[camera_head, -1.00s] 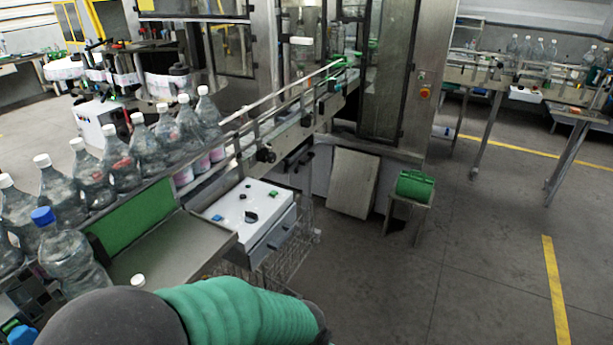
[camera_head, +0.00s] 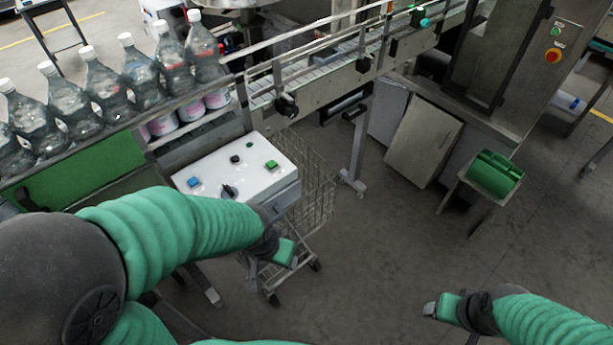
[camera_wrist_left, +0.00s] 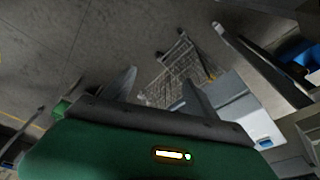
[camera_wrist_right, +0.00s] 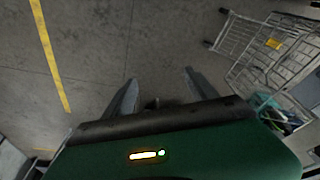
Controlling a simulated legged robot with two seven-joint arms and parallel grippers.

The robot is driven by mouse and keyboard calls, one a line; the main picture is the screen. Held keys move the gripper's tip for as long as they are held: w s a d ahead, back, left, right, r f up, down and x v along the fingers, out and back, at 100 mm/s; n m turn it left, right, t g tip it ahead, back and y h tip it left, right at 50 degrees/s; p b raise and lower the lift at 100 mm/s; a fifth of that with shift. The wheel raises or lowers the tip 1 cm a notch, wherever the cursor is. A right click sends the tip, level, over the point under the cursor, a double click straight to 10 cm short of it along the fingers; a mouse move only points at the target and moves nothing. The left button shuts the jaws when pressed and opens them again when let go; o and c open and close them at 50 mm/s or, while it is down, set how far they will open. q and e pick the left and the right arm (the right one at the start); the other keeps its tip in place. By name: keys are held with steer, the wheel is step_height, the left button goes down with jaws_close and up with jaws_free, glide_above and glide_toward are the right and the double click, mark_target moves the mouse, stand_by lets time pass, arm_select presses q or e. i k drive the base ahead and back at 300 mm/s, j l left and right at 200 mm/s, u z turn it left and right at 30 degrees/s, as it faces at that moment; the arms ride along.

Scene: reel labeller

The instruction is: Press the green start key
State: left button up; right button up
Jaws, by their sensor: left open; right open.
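The white control box (camera_head: 240,160) stands beside the conveyor in the head view. Its top carries a green key (camera_head: 271,165) at the right, a blue key (camera_head: 194,182) at the left, a black knob (camera_head: 229,191) and a small black button (camera_head: 235,159). My left gripper (camera_head: 262,278) is in front of and below the box, apart from the green key; its spread, empty fingers (camera_wrist_left: 158,88) show in the left wrist view. My right gripper (camera_head: 432,308) is far to the right over the floor. Its fingers (camera_wrist_right: 160,80) are open and empty.
A wire cart (camera_head: 312,185) stands beside and below the box. The conveyor (camera_head: 320,85) and a row of bottles (camera_head: 105,85) lie behind it. A machine panel has a red button (camera_head: 553,56). Floor between is clear.

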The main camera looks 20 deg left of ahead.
mark_target(271, 163)
steer(key=i+l+u, duration=0.1)
steer(key=u, duration=0.3)
steer(key=i+l+u, duration=0.15)
steer(key=i+u, duration=0.2)
steer(key=i+l+u, duration=0.15)
steer(key=u, duration=0.25)
steer(key=i+l+u, duration=0.15)
steer(key=l+u, duration=0.25)
steer(key=j, duration=0.1)
